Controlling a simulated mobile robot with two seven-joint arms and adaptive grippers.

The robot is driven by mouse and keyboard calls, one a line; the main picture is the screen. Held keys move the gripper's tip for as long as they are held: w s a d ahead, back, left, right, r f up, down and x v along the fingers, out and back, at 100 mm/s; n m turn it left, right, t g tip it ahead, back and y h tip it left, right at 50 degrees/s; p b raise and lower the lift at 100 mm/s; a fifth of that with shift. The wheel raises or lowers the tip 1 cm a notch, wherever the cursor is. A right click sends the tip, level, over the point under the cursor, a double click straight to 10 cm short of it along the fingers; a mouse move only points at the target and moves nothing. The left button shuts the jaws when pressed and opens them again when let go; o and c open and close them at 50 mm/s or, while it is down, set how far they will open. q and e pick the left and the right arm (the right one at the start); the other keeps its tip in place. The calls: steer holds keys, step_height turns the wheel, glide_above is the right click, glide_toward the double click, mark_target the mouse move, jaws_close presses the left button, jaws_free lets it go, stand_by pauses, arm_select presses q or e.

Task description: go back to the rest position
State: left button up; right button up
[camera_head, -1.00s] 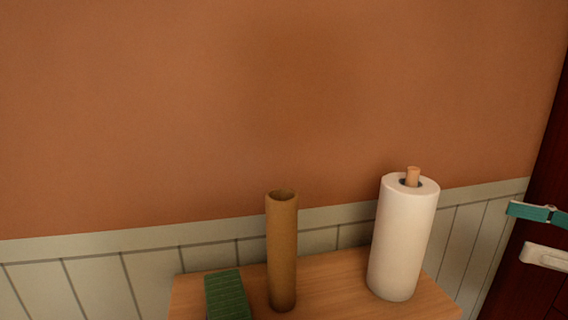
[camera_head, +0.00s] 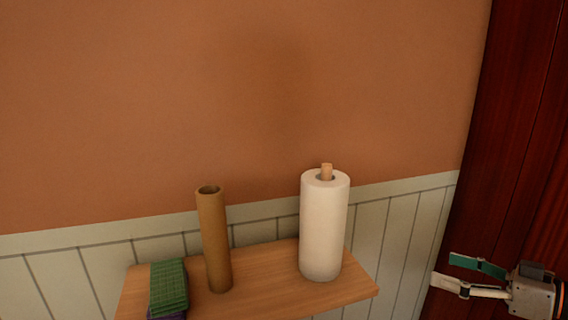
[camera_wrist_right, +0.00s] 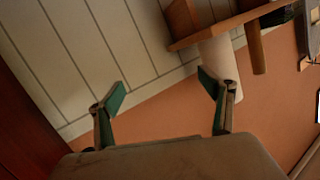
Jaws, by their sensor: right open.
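My right gripper (camera_head: 455,271) is at the lower right of the head view, in front of the dark red wood. Its green-padded fingers are apart with nothing between them. In the right wrist view the open fingers (camera_wrist_right: 166,92) also show, spread before the panelled wall. The right finger overlaps the white paper roll in that picture, and I cannot tell the distance between them. My left gripper is in neither view.
A wooden shelf (camera_head: 275,283) holds a paper towel roll (camera_head: 323,228), a brown cardboard tube (camera_head: 214,240) and a green folded cloth (camera_head: 169,286). Dark red wood (camera_head: 505,130) stands at the right. The orange wall (camera_head: 200,90) is bare.

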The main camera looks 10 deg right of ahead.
steer(key=s+a+f+m+g+h+p, duration=0.1)
steer(key=s+a+f+h+p, duration=0.15)
steer(key=f, duration=1.05)
steer(key=s+a+f+m+g+h+p, duration=0.1)
steer(key=s+a+f+m+h, duration=0.15)
steer(key=f, duration=1.05)
steer(key=s+a+f+n+p, duration=0.1)
steer(key=s+a+f, duration=0.1)
steer(key=a, duration=0.4)
steer(key=s+a+f+n+p, duration=0.1)
steer(key=s+a+f, duration=0.1)
steer(key=s+a, duration=0.2)
steer(key=s+a+f+n+p, duration=0.1)
steer(key=s+a, duration=0.3)
steer(key=a, duration=0.5)
steer(key=shift+a+f+n+g, duration=0.4)
steer(key=shift+f+n, duration=0.05)
steer(key=shift+f, duration=0.3)
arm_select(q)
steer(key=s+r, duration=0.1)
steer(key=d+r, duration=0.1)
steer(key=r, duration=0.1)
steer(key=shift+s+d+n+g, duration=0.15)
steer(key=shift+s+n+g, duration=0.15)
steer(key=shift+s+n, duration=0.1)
arm_select(e)
steer(key=shift+c, duration=0.3)
